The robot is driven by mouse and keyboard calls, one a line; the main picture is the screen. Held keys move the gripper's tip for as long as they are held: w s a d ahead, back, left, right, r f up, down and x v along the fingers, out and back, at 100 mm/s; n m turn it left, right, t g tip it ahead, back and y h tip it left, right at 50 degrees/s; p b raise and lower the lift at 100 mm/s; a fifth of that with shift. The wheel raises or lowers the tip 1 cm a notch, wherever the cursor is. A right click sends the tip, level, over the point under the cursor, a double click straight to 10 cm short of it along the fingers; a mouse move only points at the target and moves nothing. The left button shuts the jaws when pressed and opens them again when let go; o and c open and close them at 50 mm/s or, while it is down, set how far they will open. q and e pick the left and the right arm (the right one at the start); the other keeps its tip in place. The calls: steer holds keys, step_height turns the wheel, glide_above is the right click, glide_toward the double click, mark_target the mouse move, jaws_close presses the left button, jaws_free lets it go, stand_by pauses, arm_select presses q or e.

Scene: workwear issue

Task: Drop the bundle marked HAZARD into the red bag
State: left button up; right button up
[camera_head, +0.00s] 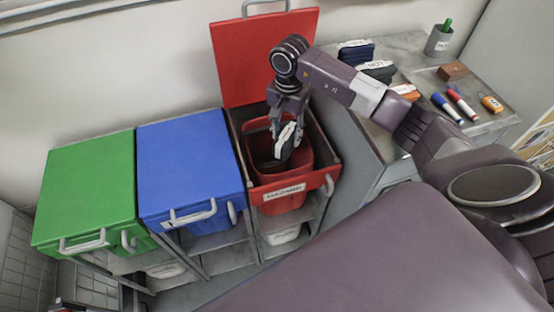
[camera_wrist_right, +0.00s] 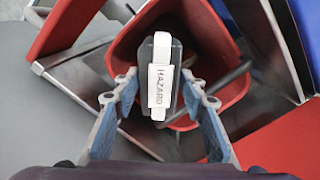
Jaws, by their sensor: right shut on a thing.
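In the head view the bundle (camera_head: 285,143) hangs tilted in my right gripper (camera_head: 287,133), over the mouth of the red bag (camera_head: 303,158). The red bag is open and sits in the right-hand stand, with its red lid (camera_head: 263,62) raised behind. In the wrist view the bag (camera_wrist_right: 213,40) surrounds the bundle from below. My left gripper is not in view.
Closed blue (camera_head: 190,165) and green (camera_head: 88,190) lidded bins stand to the left. A grey counter (camera_head: 405,50) on the right holds other banded bundles (camera_head: 378,70), markers (camera_head: 462,103), a brown block (camera_head: 453,71) and a pen cup (camera_head: 438,42).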

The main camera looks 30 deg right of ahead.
steer(key=shift+f, duration=0.2)
steer(key=o, duration=1.3)
steer(key=shift+o, duration=0.2)
step_height(320, 180, up, 12)
steer(key=shift+s, duration=0.1)
